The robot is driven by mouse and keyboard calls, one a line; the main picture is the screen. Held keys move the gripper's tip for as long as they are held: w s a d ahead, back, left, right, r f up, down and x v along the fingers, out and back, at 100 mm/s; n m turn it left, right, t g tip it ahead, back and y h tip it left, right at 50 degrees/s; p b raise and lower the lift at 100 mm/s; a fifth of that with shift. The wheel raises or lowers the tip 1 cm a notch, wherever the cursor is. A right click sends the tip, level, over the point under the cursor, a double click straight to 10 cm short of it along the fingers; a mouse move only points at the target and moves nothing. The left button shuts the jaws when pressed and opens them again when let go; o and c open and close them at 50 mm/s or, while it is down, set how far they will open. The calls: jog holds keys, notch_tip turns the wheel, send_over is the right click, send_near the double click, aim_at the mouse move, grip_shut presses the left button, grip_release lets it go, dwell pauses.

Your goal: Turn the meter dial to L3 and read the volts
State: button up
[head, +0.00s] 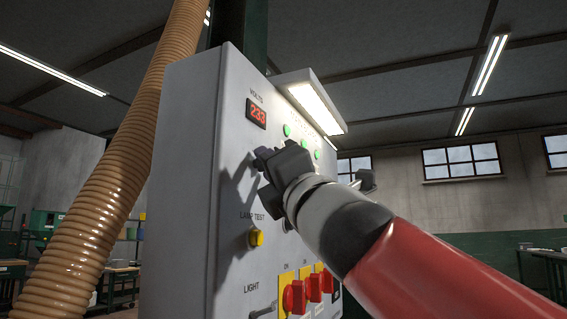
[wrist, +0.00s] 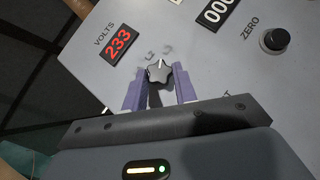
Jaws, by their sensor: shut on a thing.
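The meter dial (wrist: 159,73) is a small dark lobed knob with a white pointer mark on the grey panel. My gripper (wrist: 158,84) has its two purple fingers on either side of it, shut on it. The mark points up, between a faint L2 label and another faint label to its right that I cannot read surely. The volts display (wrist: 120,43) shows red digits 233. In the head view my gripper (head: 268,163) is at the panel below the volts display (head: 257,113) and hides the dial.
The grey panel (head: 180,150) also carries a yellow lamp test button (head: 256,237), red rotary switches (head: 295,296), a light lever (head: 263,311) and green lamps (head: 287,130). A black zero knob (wrist: 275,39) sits right of the dial. A ribbed tan hose (head: 110,190) hangs at left.

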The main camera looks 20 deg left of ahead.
dwell(0.4)
jog(key=o, duration=1)
jog(key=b+v, duration=0.2)
jog(key=v, duration=0.5)
jog(key=shift+s+d+f, duration=0.2)
jog(key=shift+d+f, duration=0.05)
